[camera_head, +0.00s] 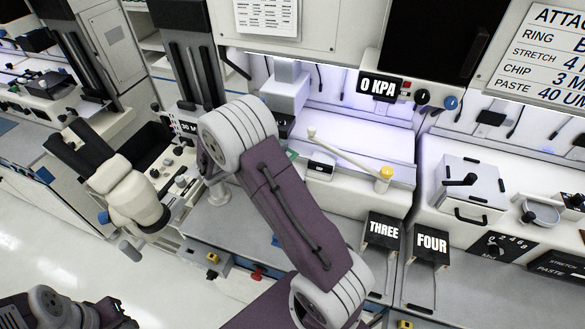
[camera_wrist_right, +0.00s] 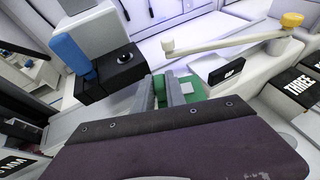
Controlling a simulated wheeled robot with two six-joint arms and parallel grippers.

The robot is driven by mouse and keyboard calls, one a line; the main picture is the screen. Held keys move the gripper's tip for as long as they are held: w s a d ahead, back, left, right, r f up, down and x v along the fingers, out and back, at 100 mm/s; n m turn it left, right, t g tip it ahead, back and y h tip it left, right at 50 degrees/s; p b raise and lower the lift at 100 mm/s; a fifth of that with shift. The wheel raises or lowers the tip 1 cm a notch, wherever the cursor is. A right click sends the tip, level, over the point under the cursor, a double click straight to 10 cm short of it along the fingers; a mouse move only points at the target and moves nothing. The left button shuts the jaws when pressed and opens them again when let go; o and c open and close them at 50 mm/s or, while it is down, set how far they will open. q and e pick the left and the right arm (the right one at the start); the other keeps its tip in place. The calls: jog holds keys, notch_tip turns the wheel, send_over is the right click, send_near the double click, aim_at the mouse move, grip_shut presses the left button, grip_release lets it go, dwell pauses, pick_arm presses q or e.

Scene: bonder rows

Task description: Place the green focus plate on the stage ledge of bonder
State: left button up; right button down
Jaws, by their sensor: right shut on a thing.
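The green focus plate (camera_wrist_right: 196,111) is in the right wrist view, just beyond the purple wrist body. My right gripper (camera_wrist_right: 168,93) is shut on it. In the head view only a small green bit (camera_head: 292,155) shows beside my purple arm link, which hides most of the gripper. The plate is close to the bonder's white deck (camera_head: 345,170), left of the lever; I cannot tell whether it touches. The stage ledge is not clearly seen. My left gripper (camera_head: 118,314) is at the bottom left corner, dark and partly cut off; its jaws are unclear.
A pale lever (camera_head: 345,152) with a yellow knob (camera_head: 386,173) crosses the deck. A black block (camera_wrist_right: 112,76) with a blue handle (camera_wrist_right: 70,55) stands left of the plate. Signs THREE (camera_head: 383,231) and FOUR (camera_head: 431,243) stand in front. A cream microscope-like unit (camera_head: 130,196) is at left.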

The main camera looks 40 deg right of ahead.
aim_at(286, 152)
jog(key=shift+s+d+r+g, duration=0.25)
jog(key=shift+d+r+g, duration=0.05)
jog(key=shift+d+r, duration=0.6)
jog(key=shift+s+d+m, duration=0.25)
jog(key=shift+d+m, duration=0.05)
jog(key=shift+d, duration=0.1)
notch_tip(286, 152, down, 6)
jog(key=shift+w+r+p, duration=0.1)
jog(key=shift+p, duration=0.4)
notch_tip(286, 152, down, 3)
jog(key=shift+a+f+p, duration=0.1)
jog(key=shift+f+p, duration=0.1)
jog(key=shift+p, duration=0.1)
jog(key=shift+f, duration=0.45)
jog(key=shift+f, duration=0.2)
jog(key=c, duration=1.6)
grip_release()
jog(key=shift+r, duration=0.15)
jog(key=shift+c, duration=0.2)
